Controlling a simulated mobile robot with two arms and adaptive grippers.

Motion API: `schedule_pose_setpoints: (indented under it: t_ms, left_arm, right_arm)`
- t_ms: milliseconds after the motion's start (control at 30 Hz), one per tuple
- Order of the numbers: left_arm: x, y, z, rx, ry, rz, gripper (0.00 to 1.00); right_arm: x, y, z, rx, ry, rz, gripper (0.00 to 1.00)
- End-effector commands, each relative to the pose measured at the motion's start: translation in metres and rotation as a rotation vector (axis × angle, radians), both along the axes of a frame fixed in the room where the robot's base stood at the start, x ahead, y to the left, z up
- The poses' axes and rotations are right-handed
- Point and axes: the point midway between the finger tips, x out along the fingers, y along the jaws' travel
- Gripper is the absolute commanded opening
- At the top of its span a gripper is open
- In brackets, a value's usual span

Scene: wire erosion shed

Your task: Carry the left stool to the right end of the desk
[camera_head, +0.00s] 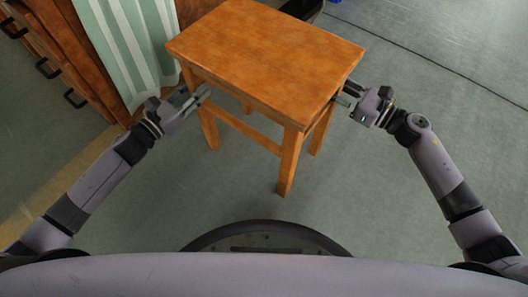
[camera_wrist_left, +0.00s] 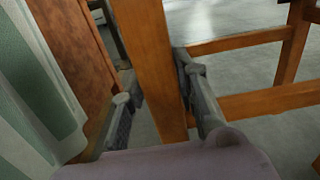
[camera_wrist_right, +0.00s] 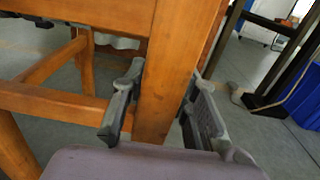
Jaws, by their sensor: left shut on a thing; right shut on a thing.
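The wooden stool (camera_head: 265,52) is upright in front of me, with an orange-brown rectangular seat, straight legs and crossbars. My left gripper (camera_head: 196,98) is at its left side, shut on a leg; in the left wrist view that leg (camera_wrist_left: 150,60) stands between the two fingers (camera_wrist_left: 158,100). My right gripper (camera_head: 346,94) is at its right side, below the seat edge, shut on another leg. In the right wrist view this leg (camera_wrist_right: 165,80) is between the fingers (camera_wrist_right: 165,102). Whether the feet touch the floor is hard to tell. The desk cannot be made out with certainty.
A wooden drawer unit (camera_head: 62,58) with dark handles and a green-white striped cloth (camera_head: 128,50) stand close on the left. A dark object (camera_head: 302,8) is behind the stool. A thin dark line crosses the open floor (camera_head: 440,130) at right. A blue container (camera_wrist_right: 302,105) shows in the right wrist view.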

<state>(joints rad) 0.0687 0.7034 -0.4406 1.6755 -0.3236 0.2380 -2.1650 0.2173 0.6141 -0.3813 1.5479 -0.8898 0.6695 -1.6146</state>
Motion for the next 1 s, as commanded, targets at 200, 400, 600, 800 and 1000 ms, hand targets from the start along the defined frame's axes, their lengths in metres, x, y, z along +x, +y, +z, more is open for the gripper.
schedule_pose_setpoints:
  t_ms: [200, 400, 600, 800, 1000]
  left_arm:
    - [-0.001, -0.006, -0.005, -0.013, -0.015, -0.016, 0.0]
    - [-0.002, -0.005, -0.009, -0.006, -0.003, -0.01, 0.4]
    - [-0.001, -0.002, -0.01, -0.003, -0.001, -0.005, 0.48]
    - [-0.001, -0.001, -0.011, -0.002, -0.001, -0.003, 0.48]
    - [-0.014, 0.008, -0.013, -0.001, 0.003, -0.001, 0.48]
  right_arm:
    - [-0.001, 0.005, -0.007, 0.012, -0.008, 0.012, 0.0]
    - [-0.002, 0.004, -0.011, 0.004, 0.001, 0.009, 0.39]
    - [-0.001, 0.002, -0.011, 0.001, 0.0, 0.005, 0.47]
    - [-0.001, 0.001, -0.011, 0.001, -0.001, 0.003, 0.47]
    - [0.0, 0.001, -0.011, 0.0, 0.0, 0.001, 0.47]
